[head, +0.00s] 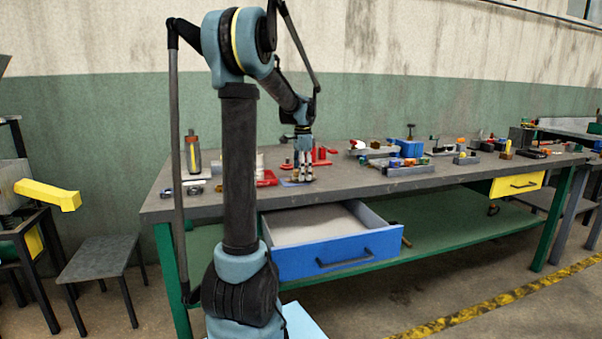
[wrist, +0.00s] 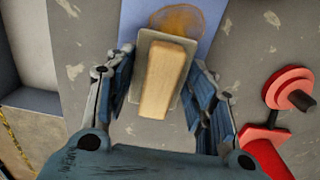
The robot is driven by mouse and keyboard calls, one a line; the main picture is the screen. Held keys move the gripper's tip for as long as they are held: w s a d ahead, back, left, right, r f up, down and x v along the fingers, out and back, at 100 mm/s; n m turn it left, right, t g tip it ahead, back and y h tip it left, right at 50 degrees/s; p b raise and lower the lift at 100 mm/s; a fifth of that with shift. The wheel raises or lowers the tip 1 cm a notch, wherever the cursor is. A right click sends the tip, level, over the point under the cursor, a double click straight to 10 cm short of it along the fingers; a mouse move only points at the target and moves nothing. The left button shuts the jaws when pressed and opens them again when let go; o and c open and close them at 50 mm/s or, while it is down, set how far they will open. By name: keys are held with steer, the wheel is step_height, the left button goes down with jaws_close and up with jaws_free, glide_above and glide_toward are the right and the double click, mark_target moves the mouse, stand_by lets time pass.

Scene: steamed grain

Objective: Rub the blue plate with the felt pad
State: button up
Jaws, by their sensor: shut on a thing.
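The felt pad (wrist: 165,82), a pale wooden block on a grey base, sits between the fingers of my gripper (wrist: 160,75) in the wrist view. My gripper is shut on it. The blue plate (wrist: 135,18) lies flat at the top of the wrist view, with a brown-orange stain at its top middle. The pad's far end overlaps the plate's near part and the stain's near edge in the picture; I cannot tell if it touches. In the head view my gripper (head: 303,172) points down over the workbench, and a little of the blue plate (head: 291,184) shows beside it.
A red object with a round disc (wrist: 290,88) lies close to the right of my gripper. The workbench (head: 350,185) has an open blue drawer (head: 335,252) below its front edge. Grey trays (head: 405,169) with small parts stand to the right. A bottle (head: 193,155) stands at the left.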

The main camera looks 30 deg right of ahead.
steer(key=shift+f, duration=0.3)
steer(key=shift+a, duration=0.1)
